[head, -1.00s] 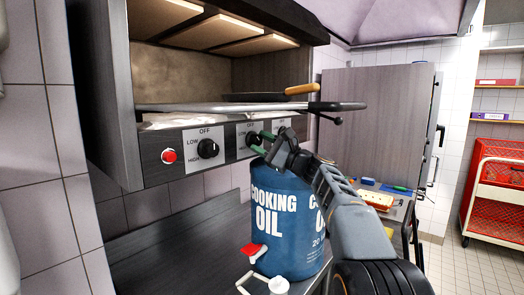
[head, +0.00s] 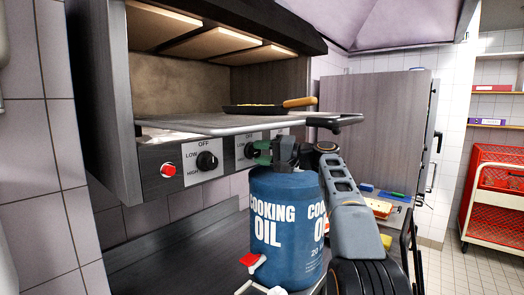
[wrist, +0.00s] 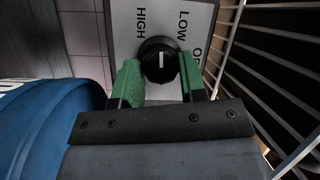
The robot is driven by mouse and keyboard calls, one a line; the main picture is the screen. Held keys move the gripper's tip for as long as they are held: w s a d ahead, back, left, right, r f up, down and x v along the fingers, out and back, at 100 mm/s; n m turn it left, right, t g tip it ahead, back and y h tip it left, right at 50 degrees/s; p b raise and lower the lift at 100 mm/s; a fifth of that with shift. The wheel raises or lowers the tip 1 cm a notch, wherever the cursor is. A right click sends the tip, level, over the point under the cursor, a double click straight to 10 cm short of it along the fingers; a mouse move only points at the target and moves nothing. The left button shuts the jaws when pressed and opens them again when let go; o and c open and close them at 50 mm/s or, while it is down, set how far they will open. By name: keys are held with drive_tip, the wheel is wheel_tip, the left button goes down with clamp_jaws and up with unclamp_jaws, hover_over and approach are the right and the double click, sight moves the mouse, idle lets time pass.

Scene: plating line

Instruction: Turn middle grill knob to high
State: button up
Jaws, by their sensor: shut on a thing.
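The middle grill knob (wrist: 159,61) is black with a white line and shows between my green fingertips in the wrist view. Its line points between the HIGH and LOW marks on the white label plate (wrist: 120,35). OFF is partly cut off at the right. My gripper (head: 263,152) is at the middle knob on the grill's front panel, with its fingers also visible in the wrist view (wrist: 160,82). It is shut on the knob, one finger on each side. In the head view my gripper hides most of this knob.
A blue cooking oil drum (head: 285,225) stands right under my gripper. The grill rack (head: 200,126) juts out above the panel with a pan (head: 252,110) on it. The left knob (head: 207,161) and a red button (head: 168,170) are further left.

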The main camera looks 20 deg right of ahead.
drive_tip(key=n, duration=0.1)
drive_tip(key=n+h, duration=0.1)
drive_tip(key=n+p, duration=0.1)
drive_tip(key=n, duration=0.1)
drive_tip(key=shift+r+g+h, duration=0.25)
drive_tip(key=shift+g+h, duration=0.05)
drive_tip(key=shift+n, duration=0.3)
drive_tip(key=o, duration=0.9)
drive_tip(key=v, duration=1.3)
drive_tip(key=shift+s+d, duration=0.25)
drive_tip(key=shift+d, duration=0.05)
drive_tip(key=shift+r, duration=0.1)
